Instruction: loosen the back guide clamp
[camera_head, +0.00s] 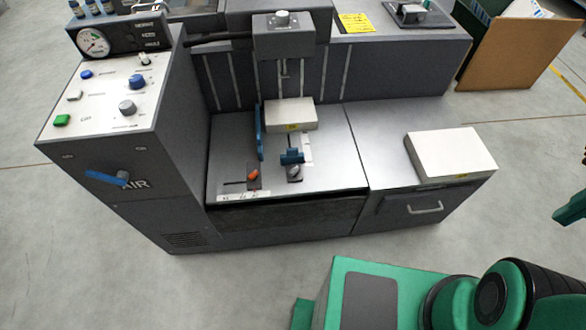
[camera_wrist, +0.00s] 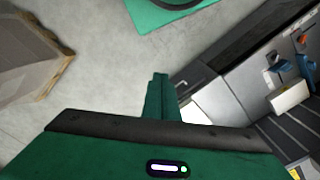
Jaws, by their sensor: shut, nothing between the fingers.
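On the machine's feed table (camera_head: 230,150), a blue back guide (camera_head: 291,157) stands in front of a small white paper stack (camera_head: 290,114). A grey knob (camera_head: 294,173) sits just in front of this guide on a slot and appears to be its clamp. An orange knob (camera_head: 252,175) sits to its left, near the long blue side guide (camera_head: 260,133). In the wrist view the blue guide (camera_wrist: 306,64) and orange knob (camera_wrist: 302,38) show at the right edge. My gripper (camera_wrist: 160,76) is shut and empty, over the floor, away from the machine.
A large white stack (camera_head: 450,153) lies on the right shelf. A control panel (camera_head: 110,95) with a gauge and knobs stands left of the feed table, with a blue AIR lever (camera_head: 107,178) below it. A brown board (camera_head: 520,53) leans at the back right. Floor between me and the machine is clear.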

